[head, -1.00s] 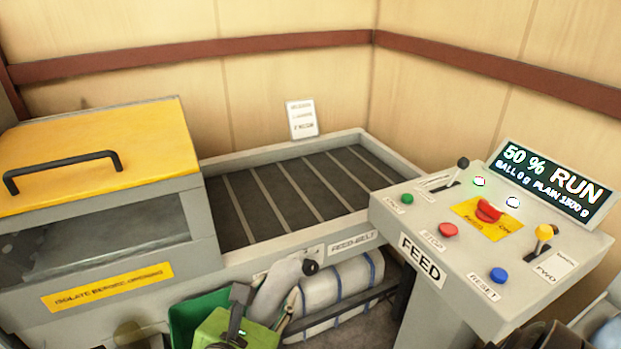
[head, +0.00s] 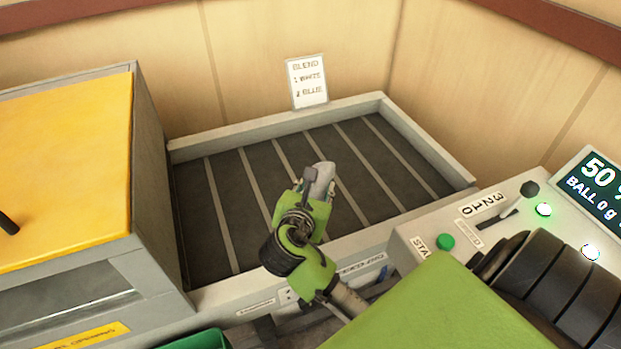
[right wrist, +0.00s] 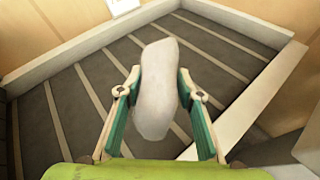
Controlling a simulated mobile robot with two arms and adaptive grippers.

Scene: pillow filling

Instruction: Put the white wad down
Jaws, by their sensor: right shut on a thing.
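The white wad (right wrist: 157,90) is a pale, oblong lump standing between my right gripper's fingers in the right wrist view. In the head view the wad (head: 322,178) shows small and greyish at the tip of the right gripper (head: 312,190). The right gripper is shut on it, one finger on each side. I cannot tell whether the wad touches the belt. The belt is bare around it. My left gripper is not in view.
A grey rim (head: 430,140) surrounds the belt. A yellow-lidded housing (head: 70,160) stands left, and the control panel (head: 470,225) with a green button stands right. A green bin (head: 200,341) is low in front.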

